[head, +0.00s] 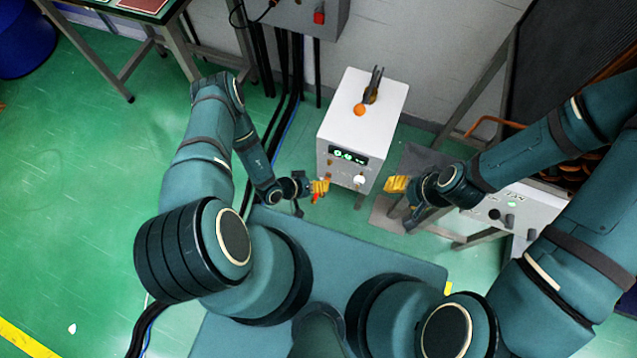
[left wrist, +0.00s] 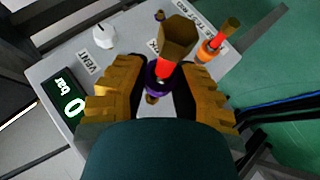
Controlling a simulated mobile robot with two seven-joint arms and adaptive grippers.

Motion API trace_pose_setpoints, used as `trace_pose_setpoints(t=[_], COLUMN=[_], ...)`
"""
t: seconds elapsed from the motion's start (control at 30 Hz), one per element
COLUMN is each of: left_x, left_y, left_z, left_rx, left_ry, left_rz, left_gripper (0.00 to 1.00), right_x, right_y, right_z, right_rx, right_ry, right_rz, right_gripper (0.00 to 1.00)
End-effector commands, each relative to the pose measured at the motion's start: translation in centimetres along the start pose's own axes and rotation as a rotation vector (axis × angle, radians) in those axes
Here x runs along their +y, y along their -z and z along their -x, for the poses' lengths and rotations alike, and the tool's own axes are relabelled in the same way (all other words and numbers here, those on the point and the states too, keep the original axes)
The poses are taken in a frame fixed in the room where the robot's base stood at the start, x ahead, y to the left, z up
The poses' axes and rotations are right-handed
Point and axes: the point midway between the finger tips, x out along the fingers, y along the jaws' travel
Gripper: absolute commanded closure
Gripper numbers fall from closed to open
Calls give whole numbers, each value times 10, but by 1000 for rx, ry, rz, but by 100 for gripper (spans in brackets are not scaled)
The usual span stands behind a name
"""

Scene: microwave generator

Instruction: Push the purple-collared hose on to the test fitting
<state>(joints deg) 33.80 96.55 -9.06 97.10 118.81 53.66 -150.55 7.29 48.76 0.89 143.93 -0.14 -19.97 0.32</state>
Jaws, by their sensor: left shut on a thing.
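My left gripper (head: 320,187) is at the lower front of a white box. In the left wrist view its yellow fingers (left wrist: 160,88) are shut on the purple collar (left wrist: 154,78) of a short red hose (left wrist: 167,71). The hose has a brass hex end (left wrist: 178,37). A small brass piece (left wrist: 152,99) shows just past the collar; I cannot tell whether the two are joined. A second brass end with an orange collar (left wrist: 210,47) stands beside it, near a label partly reading TEST. My right gripper (head: 396,184) hangs right of the box, apart from it.
The white box (head: 378,97) has a lit display (head: 347,155) and a white knob (head: 358,180); the knob also shows beside the VENT label in the wrist view (left wrist: 103,36). An orange ball (head: 359,110) is on top. A grey bench (head: 512,207) stands right. Green floor lies open left.

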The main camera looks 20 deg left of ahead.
Motion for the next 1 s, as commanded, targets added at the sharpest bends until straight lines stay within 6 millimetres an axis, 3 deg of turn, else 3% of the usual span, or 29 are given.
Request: trace_pose_setpoints(t=[0.53,1.0], left_x=[-1,0], left_y=[37,46], left_z=[-25,-29], left_rx=[1,1], left_ry=[-1,-1], left_rz=[-2,-1], left_gripper=[100,100], right_x=[9,10], right_y=[3,4], right_z=[-24,-28], right_rx=[12,15], right_ry=[-1,-1], right_rz=[2,2], right_gripper=[45,45])
